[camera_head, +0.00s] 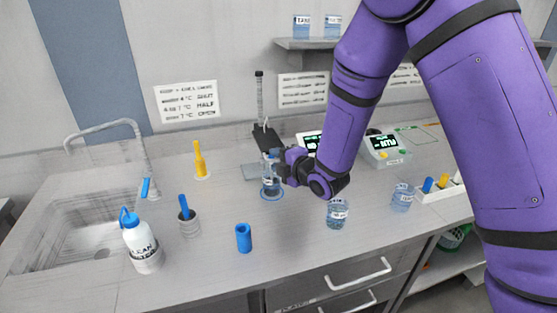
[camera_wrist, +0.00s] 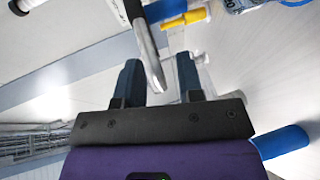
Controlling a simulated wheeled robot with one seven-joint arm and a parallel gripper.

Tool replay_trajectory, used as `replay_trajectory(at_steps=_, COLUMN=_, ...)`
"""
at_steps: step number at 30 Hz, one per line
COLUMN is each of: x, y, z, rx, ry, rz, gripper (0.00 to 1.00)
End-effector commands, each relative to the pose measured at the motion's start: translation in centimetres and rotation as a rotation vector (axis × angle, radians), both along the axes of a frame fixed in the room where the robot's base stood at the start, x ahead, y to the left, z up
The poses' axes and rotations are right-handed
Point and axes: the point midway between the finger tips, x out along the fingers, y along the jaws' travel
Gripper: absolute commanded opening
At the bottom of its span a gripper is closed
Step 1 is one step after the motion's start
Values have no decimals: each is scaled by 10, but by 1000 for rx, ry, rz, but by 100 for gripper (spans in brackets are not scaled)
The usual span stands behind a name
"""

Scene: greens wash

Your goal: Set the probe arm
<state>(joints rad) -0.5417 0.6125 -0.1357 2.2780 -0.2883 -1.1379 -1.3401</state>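A probe stand has a tall upright post (camera_head: 260,95) and a dark probe arm (camera_head: 266,136) that reaches forward over a clear beaker (camera_head: 271,187) on a blue ring. My gripper (camera_head: 279,167) is by the front end of this arm, just above the beaker, and hides part of it. In the wrist view my gripper (camera_wrist: 158,62) has its two dark fingers apart. A grey metal rod (camera_wrist: 147,50) reaches into the space between them, with gaps visible on both sides. I cannot tell for sure which part of the stand this rod is.
A meter (camera_head: 387,149) stands behind right, beakers (camera_head: 337,212) (camera_head: 402,197) front right. A blue cup (camera_head: 244,238), a pot (camera_head: 189,223) with a blue-handled tool, a wash bottle (camera_head: 141,245) and a yellow item (camera_head: 200,160) stand left, near the sink (camera_head: 85,240).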

Motion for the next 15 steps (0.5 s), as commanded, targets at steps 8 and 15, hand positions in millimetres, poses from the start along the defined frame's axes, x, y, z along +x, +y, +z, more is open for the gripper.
replay_trajectory(at_steps=8, x=0, y=0, z=0, rx=0, ry=0, rz=0, gripper=23)
replay_trajectory(at_steps=15, x=0, y=0, z=0, rx=-1, ry=1, rz=-1, gripper=0)
